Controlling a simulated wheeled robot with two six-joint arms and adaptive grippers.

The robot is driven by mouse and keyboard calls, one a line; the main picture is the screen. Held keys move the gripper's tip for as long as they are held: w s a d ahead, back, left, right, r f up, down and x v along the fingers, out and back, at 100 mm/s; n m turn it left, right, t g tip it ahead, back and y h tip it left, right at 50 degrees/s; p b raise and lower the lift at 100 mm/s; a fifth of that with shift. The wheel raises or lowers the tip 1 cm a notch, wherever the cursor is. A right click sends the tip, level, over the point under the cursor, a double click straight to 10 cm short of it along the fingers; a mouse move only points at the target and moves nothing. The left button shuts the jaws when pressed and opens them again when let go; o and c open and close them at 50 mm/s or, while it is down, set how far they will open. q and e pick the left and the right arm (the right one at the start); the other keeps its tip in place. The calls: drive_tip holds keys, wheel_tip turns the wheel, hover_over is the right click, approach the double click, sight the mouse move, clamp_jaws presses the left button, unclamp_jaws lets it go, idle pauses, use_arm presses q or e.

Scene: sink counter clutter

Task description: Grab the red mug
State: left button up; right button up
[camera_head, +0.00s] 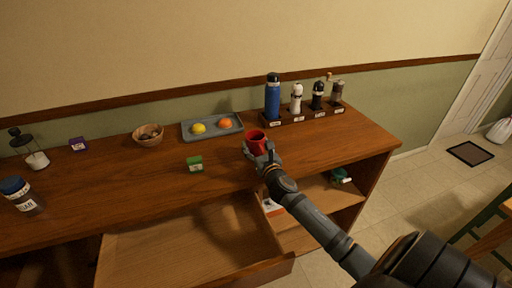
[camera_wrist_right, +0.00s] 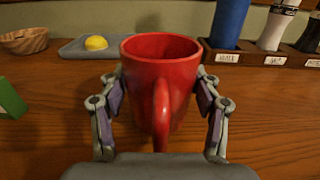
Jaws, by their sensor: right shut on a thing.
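The red mug (camera_head: 255,141) is upright at the front right part of the wooden counter, below the blue bottle in the head view. It fills the middle of the right wrist view (camera_wrist_right: 160,85), with its handle toward the camera. My right gripper (camera_head: 262,158) is shut on the mug, one finger on each side of its body. I cannot tell whether the mug's base touches the counter. My left gripper is not in view.
A grey tray (camera_head: 189,135) with a lemon and an orange lies behind the mug. A rack (camera_head: 297,118) with a blue bottle (camera_head: 272,97) and grinders stands behind right. A green box (camera_head: 195,164) sits left. An open drawer (camera_head: 190,250) juts out below the counter.

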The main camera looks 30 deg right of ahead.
sight(259, 142)
wheel_tip(259, 142, up, 3)
drive_tip(key=shift+s+r+p, duration=0.15)
drive_tip(key=shift+r+p, duration=0.05)
drive_tip(key=shift+p, duration=0.25)
drive_tip(key=s+d+r+p, duration=0.1)
drive_tip(key=s+r+p, duration=0.8)
drive_tip(key=s+p, duration=0.2)
drive_tip(key=shift+s+d, duration=0.35)
drive_tip(key=shift+s, duration=0.9)
